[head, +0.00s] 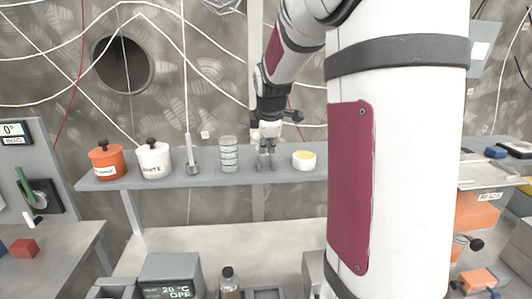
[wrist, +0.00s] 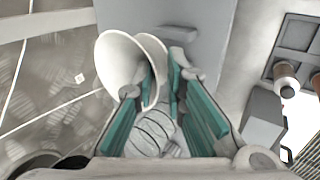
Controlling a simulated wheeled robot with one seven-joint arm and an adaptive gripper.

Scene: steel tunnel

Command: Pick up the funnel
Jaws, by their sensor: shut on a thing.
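A white funnel (wrist: 117,62) shows in the wrist view with its wide mouth turned to the upper left. A second curved white edge is right beside it, and I cannot tell whether it is part of the same piece. My gripper (wrist: 163,88) is shut on the funnel, which sits between its teal fingers. In the head view my gripper (head: 265,164) points down just over the grey shelf (head: 205,180), and the funnel is mostly hidden by it. I cannot tell whether the funnel touches the shelf.
A ribbed clear glass (head: 228,155) stands close left of my gripper, and a white bowl with yellow contents (head: 304,160) stands right. Further left are a metal stand (head: 192,165), a white pot (head: 154,161) and an orange pot (head: 107,162). The wall is close behind.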

